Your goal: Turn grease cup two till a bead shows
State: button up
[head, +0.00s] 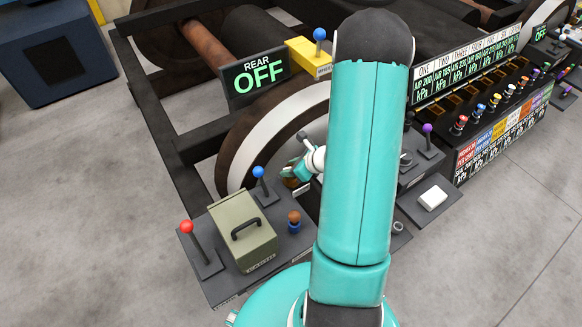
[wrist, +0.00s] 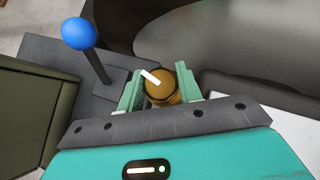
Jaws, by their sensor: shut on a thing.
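A brass-coloured grease cup (wrist: 160,93) with a white mark on its top is between the jaws of my gripper (wrist: 158,88) in the wrist view. The jaws are shut on its sides, and the white mark slants up to the left. I cannot read a number on the cup. In the head view my gripper (head: 293,171) reaches down beside the wheel, and the cup is mostly hidden by it. The cup's lower part and foot are hidden, and I cannot make out any grease.
A blue-knobbed lever (wrist: 79,34) stands close left of my gripper. An olive box (head: 243,232), a red-knobbed lever (head: 187,228) and a small brown-topped knob (head: 294,217) are nearby. A sign (head: 258,77) reads REAR OFF. Open concrete floor lies at left.

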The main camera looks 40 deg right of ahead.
jog(key=shift+m+t+h, duration=0.4)
jog(key=shift+m+h, duration=0.9)
jog(key=shift+m, duration=0.3)
jog(key=o, duration=1)
jog(key=v, duration=1.3)
jog(key=shift+s+r, duration=0.25)
jog(key=shift+r, duration=0.1)
jog(key=shift+d, duration=0.1)
